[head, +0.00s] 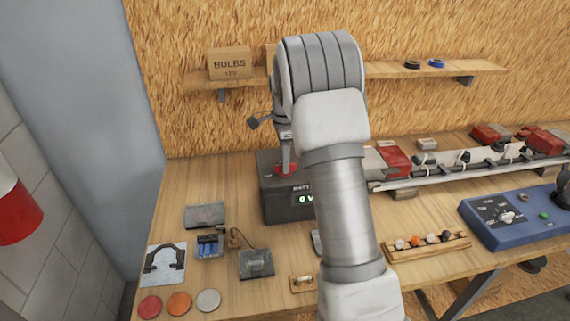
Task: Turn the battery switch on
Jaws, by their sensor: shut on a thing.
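The dark battery box (275,207) stands on the wooden bench, with a partly hidden label and a small green lit display (306,199) on its front. My arm hides the right part of the box, much of the gripper and part of the switch, so the switch's exact angle cannot be told.
A trailer frame rail (470,166) with red lamps lies along the back right. A blue control panel (510,217) and a wooden rack of small coloured parts (428,246) stand at right. Small parts and coloured discs (179,303) lie front left. A shelf (393,70) with a bulbs box (230,63) hangs behind.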

